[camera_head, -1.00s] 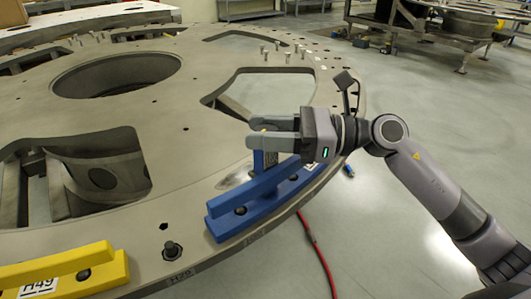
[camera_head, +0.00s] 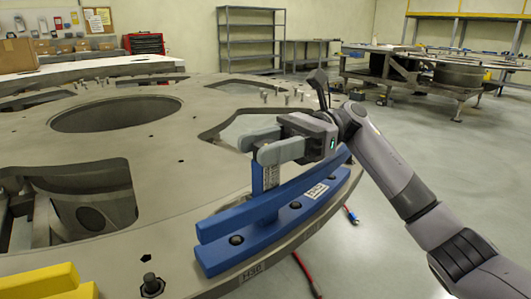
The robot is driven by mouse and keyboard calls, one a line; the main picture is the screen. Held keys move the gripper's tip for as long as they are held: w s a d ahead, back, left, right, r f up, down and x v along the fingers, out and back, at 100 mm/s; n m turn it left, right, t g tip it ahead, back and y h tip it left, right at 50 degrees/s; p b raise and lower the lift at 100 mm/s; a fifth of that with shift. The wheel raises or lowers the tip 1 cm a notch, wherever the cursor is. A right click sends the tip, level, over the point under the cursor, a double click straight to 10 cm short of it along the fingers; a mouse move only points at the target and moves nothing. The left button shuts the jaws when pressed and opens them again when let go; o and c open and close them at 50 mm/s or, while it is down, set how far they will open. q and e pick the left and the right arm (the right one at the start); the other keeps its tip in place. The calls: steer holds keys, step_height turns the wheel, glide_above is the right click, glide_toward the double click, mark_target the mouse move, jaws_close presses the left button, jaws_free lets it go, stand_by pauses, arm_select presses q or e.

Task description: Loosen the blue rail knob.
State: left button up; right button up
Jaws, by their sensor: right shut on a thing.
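The blue rail (camera_head: 240,240) is bolted near the front right edge of the large grey turret plate (camera_head: 150,195). It carries a white label and dark bolts. My right gripper (camera_head: 262,150) is above its middle, fingers pointing left, and shut on the top of the blue rail knob. The knob's blue lower part (camera_head: 257,180) shows under the fingers, with a knurled grey part beside it. The fingers hide the knob's top, so I cannot tell how far it is turned. My left gripper is not in view.
A yellow rail (camera_head: 45,282) lies at the lower left, with a dark bolt (camera_head: 152,285) near it. Large openings cut through the plate. A red hose (camera_head: 307,272) and a blue-tipped connector (camera_head: 351,215) are on the floor. Shelves and another workbench stand behind; the right floor is open.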

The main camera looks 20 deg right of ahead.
steer(key=shift+n+g, duration=0.3)
steer(key=shift+g, duration=0.2)
steer(key=o, duration=0.9)
steer(key=shift+o, duration=0.2)
steer(key=v, duration=0.7)
steer(key=shift+r, duration=0.1)
